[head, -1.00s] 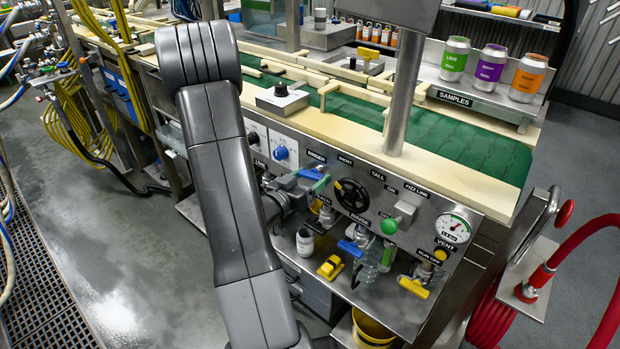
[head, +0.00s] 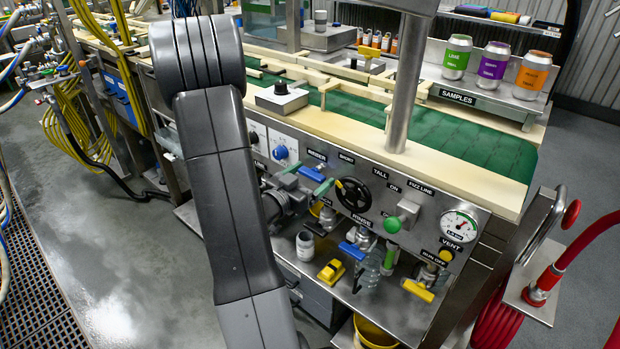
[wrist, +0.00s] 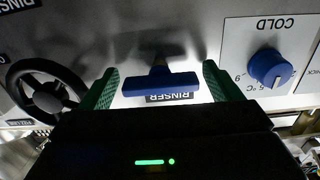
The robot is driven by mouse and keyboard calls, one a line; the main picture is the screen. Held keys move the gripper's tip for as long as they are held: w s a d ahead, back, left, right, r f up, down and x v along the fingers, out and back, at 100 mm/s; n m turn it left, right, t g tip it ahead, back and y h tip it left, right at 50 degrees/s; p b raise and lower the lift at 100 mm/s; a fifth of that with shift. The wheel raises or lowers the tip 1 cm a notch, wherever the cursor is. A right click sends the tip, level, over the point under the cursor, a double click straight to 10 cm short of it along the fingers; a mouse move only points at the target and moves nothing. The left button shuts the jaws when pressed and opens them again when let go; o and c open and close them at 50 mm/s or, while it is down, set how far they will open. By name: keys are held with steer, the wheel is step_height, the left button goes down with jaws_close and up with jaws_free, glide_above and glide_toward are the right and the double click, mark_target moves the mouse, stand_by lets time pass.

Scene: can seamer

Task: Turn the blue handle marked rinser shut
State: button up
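The blue handle (wrist: 160,85) is a bar on a short stem on the steel panel, with a RINSER label (wrist: 170,97) beside it in the wrist view. It also shows in the head view (head: 312,174), just below the same label. The bar lies crosswise between the green fingers of my gripper (wrist: 160,86), one beyond each end, with a small gap showing on each side. My gripper is open.
A black handwheel (head: 353,195) is close to the right of the handle. A blue COLD dial (head: 281,152) is to its left. A second blue handle (head: 352,250) and a yellow one (head: 418,290) are lower down.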

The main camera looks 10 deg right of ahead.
steer(key=shift+o, duration=0.2)
steer(key=v, duration=1.3)
steer(key=shift+s+a, duration=0.25)
steer(key=shift+a, duration=0.05)
steer(key=shift+d, duration=0.1)
steer(key=x, duration=1.3)
steer(key=shift+w+d, duration=0.25)
